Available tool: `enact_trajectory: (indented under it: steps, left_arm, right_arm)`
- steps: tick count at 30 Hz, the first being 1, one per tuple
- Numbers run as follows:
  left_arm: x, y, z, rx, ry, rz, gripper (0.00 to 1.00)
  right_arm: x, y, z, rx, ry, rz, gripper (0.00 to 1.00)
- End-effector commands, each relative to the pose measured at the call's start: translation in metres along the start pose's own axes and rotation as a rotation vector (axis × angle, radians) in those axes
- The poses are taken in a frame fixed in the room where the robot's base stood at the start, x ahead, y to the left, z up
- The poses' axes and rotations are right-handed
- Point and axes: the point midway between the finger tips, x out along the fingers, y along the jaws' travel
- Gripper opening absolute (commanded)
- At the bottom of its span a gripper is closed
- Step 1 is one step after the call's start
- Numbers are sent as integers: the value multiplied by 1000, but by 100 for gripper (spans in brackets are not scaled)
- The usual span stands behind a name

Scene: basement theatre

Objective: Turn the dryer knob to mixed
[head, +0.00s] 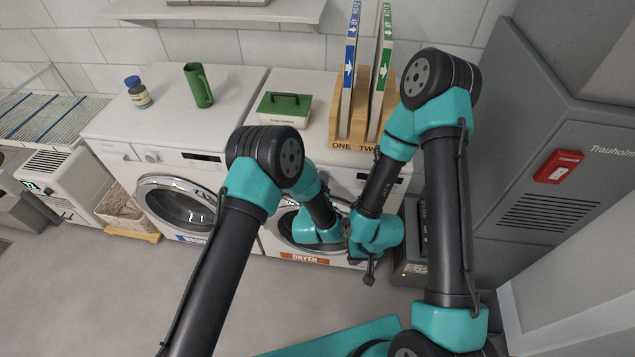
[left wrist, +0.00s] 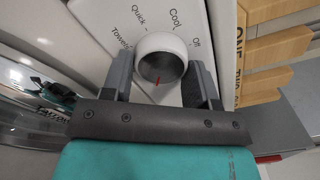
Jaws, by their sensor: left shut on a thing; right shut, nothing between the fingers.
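The dryer (head: 304,257) stands in the middle of the head view, right of the washer. Its knob is hidden there behind my left arm. In the left wrist view the white dryer knob (left wrist: 162,57) sits between the two fingers of my left gripper (left wrist: 160,78), which is shut on its sides. A red mark on the knob points to the lower edge of the picture. The labels Towels, Quick, Cool and Off show around it; no mixed label is visible. My right gripper (head: 369,270) hangs in front of the dryer's right side, shut and empty.
The washer (head: 150,180) is to the left. A grey cabinet (head: 560,150) with a red switch is at right.

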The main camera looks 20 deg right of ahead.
Motion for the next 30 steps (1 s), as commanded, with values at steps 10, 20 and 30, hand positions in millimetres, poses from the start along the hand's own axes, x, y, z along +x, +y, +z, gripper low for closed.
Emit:
enact_trajectory:
  steps: [10, 20, 30]
  left_arm:
    - [0, 1, 0, 156, 0, 0, 30]
    - [0, 1, 0, 176, -1, 0, 30]
    - [0, 1, 0, 175, -1, 0, 71]
  right_arm:
    - [0, 0, 0, 0, 0, 0, 0]
    - [0, 0, 0, 0, 0, 0, 0]
    - [0, 0, 0, 0, 0, 0, 0]
